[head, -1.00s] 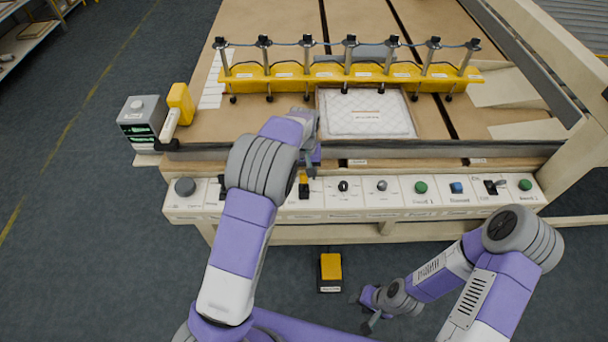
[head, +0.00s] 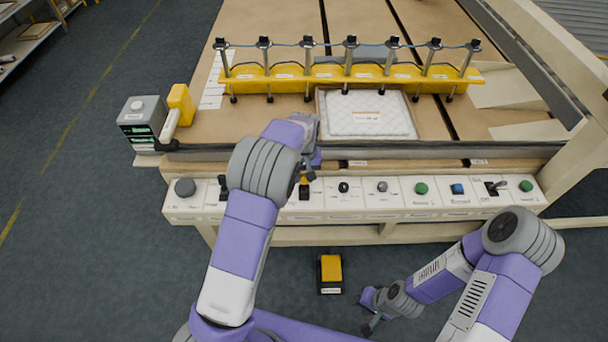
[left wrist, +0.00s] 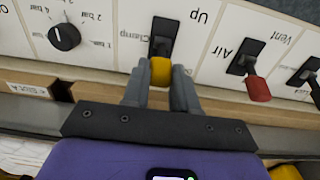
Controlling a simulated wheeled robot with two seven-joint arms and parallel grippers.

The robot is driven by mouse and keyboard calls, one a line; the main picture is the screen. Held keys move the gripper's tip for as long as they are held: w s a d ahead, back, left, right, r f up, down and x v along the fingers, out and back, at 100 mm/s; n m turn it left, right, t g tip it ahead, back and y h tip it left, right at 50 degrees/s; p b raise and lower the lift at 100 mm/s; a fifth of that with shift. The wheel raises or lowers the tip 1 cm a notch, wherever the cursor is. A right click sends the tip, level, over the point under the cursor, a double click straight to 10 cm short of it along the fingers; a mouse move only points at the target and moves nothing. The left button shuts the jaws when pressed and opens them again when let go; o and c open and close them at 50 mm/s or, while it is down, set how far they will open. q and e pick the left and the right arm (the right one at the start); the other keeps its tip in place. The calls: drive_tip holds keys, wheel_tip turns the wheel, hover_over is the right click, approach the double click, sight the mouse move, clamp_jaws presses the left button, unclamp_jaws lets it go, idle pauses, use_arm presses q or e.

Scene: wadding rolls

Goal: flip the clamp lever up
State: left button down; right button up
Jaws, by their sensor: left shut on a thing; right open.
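The clamp lever (left wrist: 161,71) has a yellow tip and a black base on the white panel, between the printed words Clamp and Up. Its tip leans toward the table side in the left wrist view. My left gripper (head: 309,178) is shut on this yellow tip, with one grey finger on each side of it. In the head view, the lever (head: 304,192) is partly covered by the gripper. My right gripper (head: 372,324) is open and empty, low over the floor in front of the panel.
A red-tipped Air lever (left wrist: 258,88) and a black-tipped lever stand beside the clamp lever; a pressure knob (left wrist: 64,37) is on its other side. A yellow clamp bar (head: 350,74) spans the table behind a quilted white pad (head: 367,115). A yellow pedal (head: 330,268) lies on the floor.

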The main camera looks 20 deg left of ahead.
sight(304, 187)
use_arm(q)
drive_tip(key=shift+s+d+f, duration=0.1)
drive_tip(key=shift+s, duration=0.1)
drive_tip(key=s+t+b, duration=0.1)
drive_tip(key=t+y+b, duration=0.1)
drive_tip(key=t, duration=0.1)
drive_tip(key=shift+s+d+b, duration=0.3)
drive_tip(key=shift+s+b, duration=0.05)
drive_tip(key=shift+s, duration=0.05)
drive_tip(key=shift+s+d+f+t+y+b, duration=0.15)
drive_tip(key=shift+s+t+b, duration=0.25)
drive_tip(key=shift+t, duration=0.3)
drive_tip(key=shift+s+t+y+b, duration=0.2)
drive_tip(key=shift+s+t+b, duration=0.2)
drive_tip(key=shift+t, duration=0.3)
drive_tip(key=shift+s+d+f+t+y+b, duration=0.15)
drive_tip(key=shift+s+t+b, duration=0.2)
drive_tip(key=shift+t, duration=0.35)
drive_tip(key=shift+a, duration=0.1)
drive_tip(key=c, duration=0.9)
unclamp_jaws()
drive_tip(key=shift+w, duration=0.1)
drive_tip(key=shift+r, duration=0.1)
